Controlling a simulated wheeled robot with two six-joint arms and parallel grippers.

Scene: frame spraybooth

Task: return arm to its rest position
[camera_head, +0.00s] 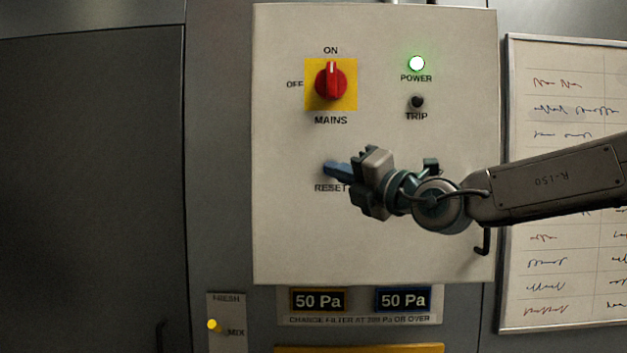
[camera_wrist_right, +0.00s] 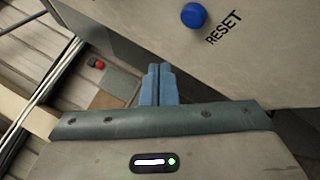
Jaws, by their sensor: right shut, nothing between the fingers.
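My right arm (camera_head: 555,184) comes in from the right in the head view. Its right gripper (camera_head: 332,169) is shut and empty in front of the control panel (camera_head: 285,235), over the RESET label. The gripper's closed blue fingers also show in the right wrist view (camera_wrist_right: 158,72). There the blue RESET button (camera_wrist_right: 194,15) is on the panel, up and to the right of the fingertips and apart from them. In the head view the button is hidden behind the gripper. My left gripper is in neither view.
The red mains switch (camera_head: 331,83) on its yellow plate points to ON. The POWER lamp (camera_head: 416,63) glows green; the TRIP lamp (camera_head: 417,102) is dark. Two displays read 50 Pa (camera_head: 318,300). A whiteboard (camera_head: 560,290) hangs at the right. A panel handle (camera_head: 484,243) sits below my arm.

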